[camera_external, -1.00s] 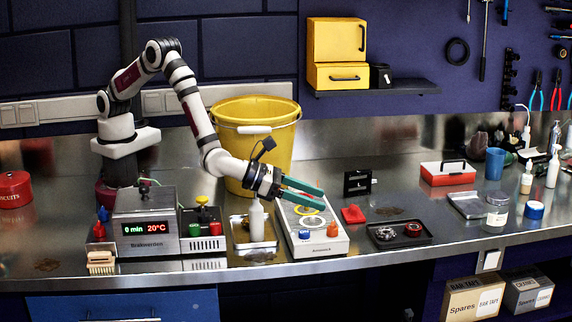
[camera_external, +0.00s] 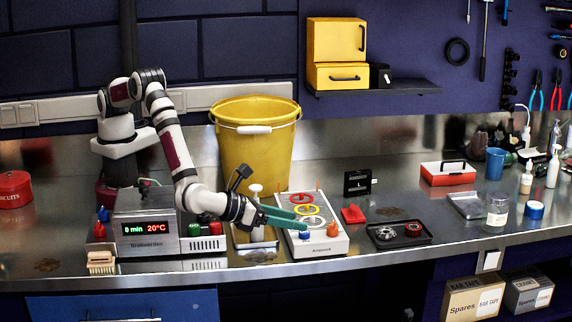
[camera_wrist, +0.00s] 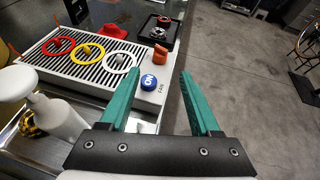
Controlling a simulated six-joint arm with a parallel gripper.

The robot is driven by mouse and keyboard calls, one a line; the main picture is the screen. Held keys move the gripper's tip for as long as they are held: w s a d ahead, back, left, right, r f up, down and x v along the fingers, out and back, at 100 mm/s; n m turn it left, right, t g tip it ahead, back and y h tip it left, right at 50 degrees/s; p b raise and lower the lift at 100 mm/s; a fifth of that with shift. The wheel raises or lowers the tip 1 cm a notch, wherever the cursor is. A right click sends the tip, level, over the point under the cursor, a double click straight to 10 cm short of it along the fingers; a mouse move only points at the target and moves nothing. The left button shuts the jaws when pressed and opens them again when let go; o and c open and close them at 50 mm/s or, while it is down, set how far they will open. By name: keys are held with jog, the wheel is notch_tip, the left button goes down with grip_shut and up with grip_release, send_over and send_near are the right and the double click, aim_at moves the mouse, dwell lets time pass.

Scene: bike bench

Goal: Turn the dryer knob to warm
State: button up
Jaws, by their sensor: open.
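The white slatted box (camera_external: 322,251), seemingly the dryer, stands near the bench's front edge; its slatted top also shows in the wrist view (camera_wrist: 68,68). On its front strip are a round blue button (camera_external: 305,235) marked ON in the wrist view (camera_wrist: 148,82) and an orange knob (camera_external: 333,230), which also shows in the wrist view (camera_wrist: 160,52). The knob's setting marks are too small to read. My gripper (camera_external: 307,222) is open and empty, its green fingers low over the box's front left. In the wrist view the blue button and orange knob lie between the fingertips (camera_wrist: 160,74).
Red, yellow and white rings (camera_external: 307,210) lie on the slats. A white pump bottle (camera_external: 257,232) stands just left of the box, close to my gripper. A black tray (camera_external: 400,235) lies to the right.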

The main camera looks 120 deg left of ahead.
aim_at(329, 228)
jog(key=x, duration=0.9)
jog(key=shift+w+a+f, duration=0.15)
grip_shut()
